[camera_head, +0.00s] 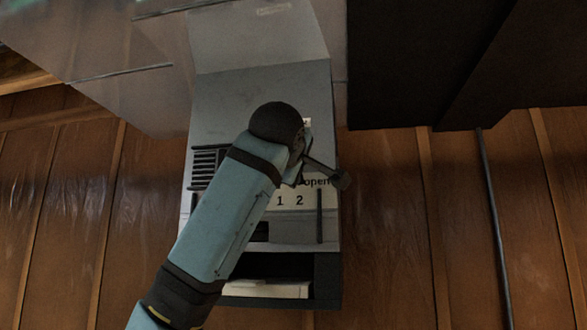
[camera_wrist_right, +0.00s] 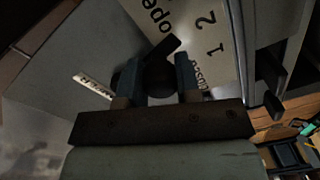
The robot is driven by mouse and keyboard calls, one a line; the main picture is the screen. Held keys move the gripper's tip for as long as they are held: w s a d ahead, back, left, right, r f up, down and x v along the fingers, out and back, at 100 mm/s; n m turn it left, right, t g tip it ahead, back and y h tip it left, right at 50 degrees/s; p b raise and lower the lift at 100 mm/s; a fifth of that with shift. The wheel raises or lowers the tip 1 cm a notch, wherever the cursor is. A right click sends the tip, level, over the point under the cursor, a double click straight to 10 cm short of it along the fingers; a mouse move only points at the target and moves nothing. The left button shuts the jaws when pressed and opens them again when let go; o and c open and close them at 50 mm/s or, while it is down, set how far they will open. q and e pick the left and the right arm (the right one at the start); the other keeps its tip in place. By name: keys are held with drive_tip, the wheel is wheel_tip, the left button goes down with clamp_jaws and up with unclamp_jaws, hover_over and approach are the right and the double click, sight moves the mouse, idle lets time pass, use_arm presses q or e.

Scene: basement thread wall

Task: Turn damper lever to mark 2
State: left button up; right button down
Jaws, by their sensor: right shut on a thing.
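The damper lever (camera_wrist_right: 165,47) is a dark bar on a round dark hub, seen in the right wrist view close to the word "open". A pale scale plate (camera_wrist_right: 212,40) beside it carries "open", 2, 1 and a partly covered word. In the head view the plate (camera_head: 290,201) shows 1, 2 and "open". My right gripper (camera_wrist_right: 160,80) is shut on the lever at its hub, one finger on each side. In the head view my right arm covers much of the lever and the gripper; a thin dark rod with a block end sticks out right. My left gripper is out of view.
The grey metal housing (camera_head: 235,95) stands against a wood-panelled wall (camera_head: 385,220). Dark slots (camera_head: 203,160) and a dark open recess (camera_head: 327,275) lie on its front. A large dark box (camera_head: 410,60) hangs at upper right. A cable (camera_head: 492,200) runs down the wall.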

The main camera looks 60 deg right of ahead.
drive_tip(key=c, duration=0.8)
unclamp_jaws()
drive_tip(key=shift+b+v, duration=1.7)
drive_tip(key=shift+v, duration=5.25)
drive_tip(key=shift+w, duration=0.15)
